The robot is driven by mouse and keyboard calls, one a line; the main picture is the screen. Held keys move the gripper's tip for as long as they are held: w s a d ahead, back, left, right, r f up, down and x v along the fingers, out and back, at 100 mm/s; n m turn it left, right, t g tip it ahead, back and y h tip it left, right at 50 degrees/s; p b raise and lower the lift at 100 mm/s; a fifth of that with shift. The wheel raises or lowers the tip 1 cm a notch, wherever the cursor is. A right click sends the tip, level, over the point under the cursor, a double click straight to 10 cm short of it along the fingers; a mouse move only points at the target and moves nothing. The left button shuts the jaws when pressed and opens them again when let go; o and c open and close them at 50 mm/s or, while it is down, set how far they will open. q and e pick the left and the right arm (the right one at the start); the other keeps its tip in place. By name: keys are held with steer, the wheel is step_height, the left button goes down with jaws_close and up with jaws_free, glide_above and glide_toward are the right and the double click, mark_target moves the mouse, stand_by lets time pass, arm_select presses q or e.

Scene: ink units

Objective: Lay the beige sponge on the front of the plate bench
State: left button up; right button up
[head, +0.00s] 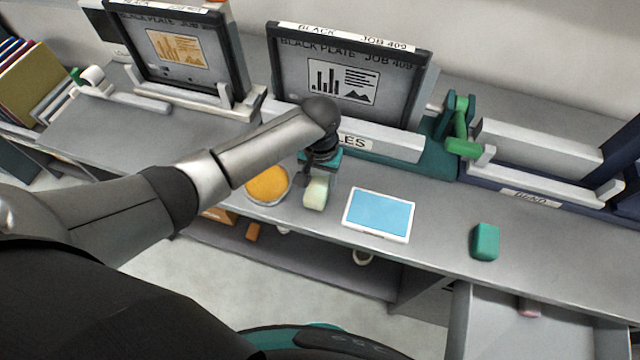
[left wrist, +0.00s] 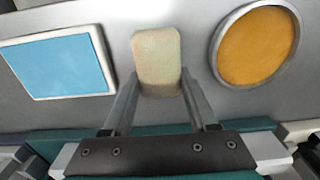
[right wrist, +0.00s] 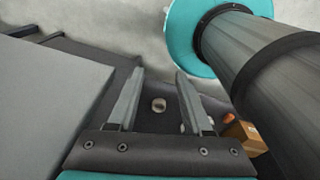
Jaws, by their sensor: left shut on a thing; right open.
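The beige sponge (head: 316,194) is at the front of the grey plate bench (head: 436,230), between the orange round dish and the blue tray. My left gripper (head: 318,178) points down over the bench and is shut on the sponge. In the left wrist view the sponge (left wrist: 157,58) sits between the fingertips of my left gripper (left wrist: 158,82). I cannot tell whether the sponge touches the bench top. My right gripper (right wrist: 160,80) is open and empty in the right wrist view, beside the grey furniture and above the floor; the head view does not show it.
A round dish with orange content (head: 267,184) is close left of the sponge, and a white-rimmed blue tray (head: 379,214) close right. A green block (head: 485,241) lies farther right. The framed black plate (head: 345,80) stands behind. An open drawer (head: 500,330) juts out at lower right.

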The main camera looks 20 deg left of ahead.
mark_target(320, 182)
arm_select(q)
steer(key=shift+f, duration=0.8)
steer(key=shift+f, duration=0.15)
steer(key=o, duration=1.2)
step_height(320, 182, up, 12)
steer(key=p, duration=0.1)
steer(key=shift+r+p, duration=0.2)
steer(key=shift+p, duration=0.1)
steer(key=shift+f, duration=0.1)
